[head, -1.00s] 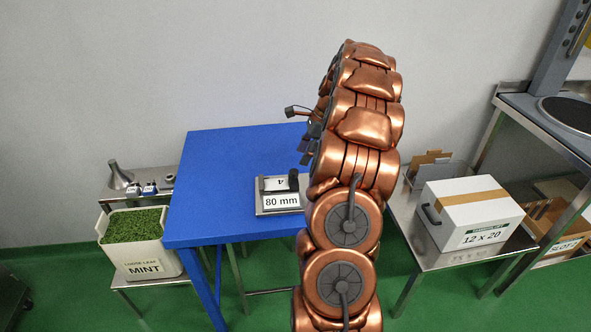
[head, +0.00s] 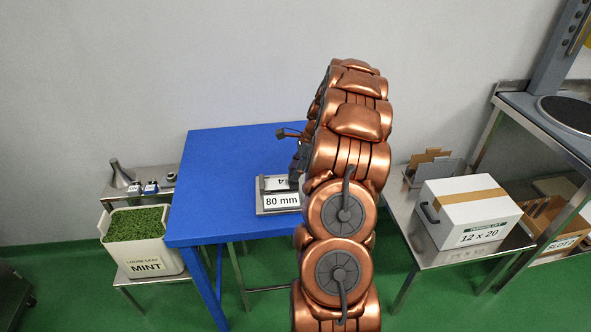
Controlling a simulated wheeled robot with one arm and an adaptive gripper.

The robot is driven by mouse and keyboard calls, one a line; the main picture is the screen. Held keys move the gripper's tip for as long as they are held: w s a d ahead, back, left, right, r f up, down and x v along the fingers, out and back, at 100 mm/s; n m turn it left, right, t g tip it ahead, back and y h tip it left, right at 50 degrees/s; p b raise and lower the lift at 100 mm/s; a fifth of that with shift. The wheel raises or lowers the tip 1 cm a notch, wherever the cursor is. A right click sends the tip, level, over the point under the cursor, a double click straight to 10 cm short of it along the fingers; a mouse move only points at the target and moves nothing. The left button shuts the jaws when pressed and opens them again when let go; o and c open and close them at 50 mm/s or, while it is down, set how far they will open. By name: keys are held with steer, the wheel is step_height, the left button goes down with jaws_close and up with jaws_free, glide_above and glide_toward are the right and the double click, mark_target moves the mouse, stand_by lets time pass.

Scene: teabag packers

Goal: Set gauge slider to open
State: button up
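The gauge (head: 263,208) is a small grey metal fixture on the blue table, with a white "80 mm" label on its front. A white plate with a partly readable, upside-down number lies behind that label. A dark shape stands at the gauge's right end, where the slider knob and my gripper (head: 297,170) overlap. I cannot tell one from the other there, nor whether they touch. My copper arm hides the area just right of the gauge. The fingertips are too small and hidden to show whether they are open or shut.
The blue table (head: 210,195) is bare left of the gauge. A white "12 x 20" box (head: 470,212) sits on the metal table at the right.

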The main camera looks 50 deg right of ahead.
jaws_close()
stand_by(0.3)
steer(key=shift+s+d, duration=0.8)
steer(key=shift+d, duration=0.15)
steer(key=shift+o, duration=0.2)
jaws_free()
steer(key=shift+s, duration=0.1)
steer(key=o, duration=0.3)
steer(key=v, duration=1.2)
steer(key=shift+a, duration=0.1)
